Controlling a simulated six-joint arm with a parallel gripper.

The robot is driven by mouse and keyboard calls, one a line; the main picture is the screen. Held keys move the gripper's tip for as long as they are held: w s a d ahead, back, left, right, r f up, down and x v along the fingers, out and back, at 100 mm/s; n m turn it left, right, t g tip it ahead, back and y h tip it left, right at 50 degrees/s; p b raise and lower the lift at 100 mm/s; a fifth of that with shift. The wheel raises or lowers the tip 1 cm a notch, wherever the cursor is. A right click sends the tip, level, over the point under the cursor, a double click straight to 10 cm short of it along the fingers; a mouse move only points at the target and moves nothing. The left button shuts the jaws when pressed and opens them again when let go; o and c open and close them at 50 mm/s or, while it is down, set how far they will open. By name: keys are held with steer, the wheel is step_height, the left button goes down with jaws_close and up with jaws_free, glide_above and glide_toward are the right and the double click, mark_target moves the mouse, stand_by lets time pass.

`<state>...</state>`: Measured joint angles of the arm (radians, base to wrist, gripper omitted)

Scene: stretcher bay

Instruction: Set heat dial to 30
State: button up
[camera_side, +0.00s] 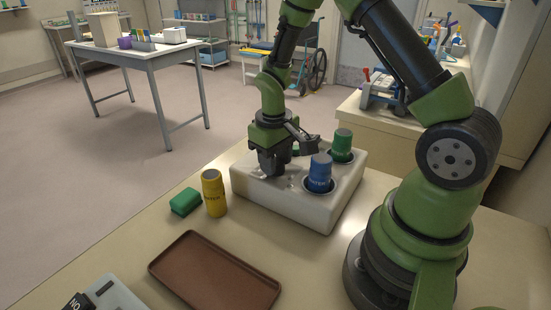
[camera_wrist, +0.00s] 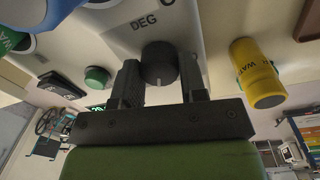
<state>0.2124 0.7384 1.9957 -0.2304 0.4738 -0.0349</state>
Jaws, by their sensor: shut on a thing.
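The black heat dial (camera_wrist: 158,64) sits on the white warmer unit (camera_side: 300,208), below the letters "DEG" in the wrist view. A pale pointer line on the dial points down in that view. My gripper (camera_side: 272,170) is lowered over the unit's left part, and the dial is hidden behind it in the side view. In the wrist view my gripper (camera_wrist: 160,84) is shut on the dial, one finger on each side. A small green lit readout (camera_wrist: 96,108) shows partly behind the gripper; its digits cannot be read for certain.
A blue bottle (camera_side: 320,173) and a green bottle (camera_side: 342,145) stand in the unit's wells. A yellow bottle (camera_side: 214,194) and a green block (camera_side: 185,202) are left of it. A brown tray (camera_side: 216,276) lies in front. A round green button (camera_wrist: 97,76) is near the dial.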

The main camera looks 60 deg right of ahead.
steer(key=o, duration=0.9)
steer(key=r, duration=1)
steer(key=shift+a, duration=0.2)
steer(key=shift+r, duration=0.1)
steer(key=s+a+r+t+y, duration=0.1)
steer(key=s+a+r+t, duration=0.1)
steer(key=s+a+r, duration=0.1)
steer(key=s+a+r+m+t, duration=0.1)
steer(key=s+a+r+t, duration=0.2)
steer(key=s+r, duration=0.2)
steer(key=s+a+r+t+y, duration=0.1)
steer(key=s+a+r+t, duration=0.1)
steer(key=s, duration=0.4)
steer(key=shift+s+a+r+m+y, duration=0.1)
steer(key=shift+a+r+m+y, duration=0.2)
steer(key=shift+r, duration=0.4)
steer(key=shift+s+a+r+m, duration=0.1)
steer(key=shift+a+r, duration=0.25)
steer(key=shift+r, duration=0.3)
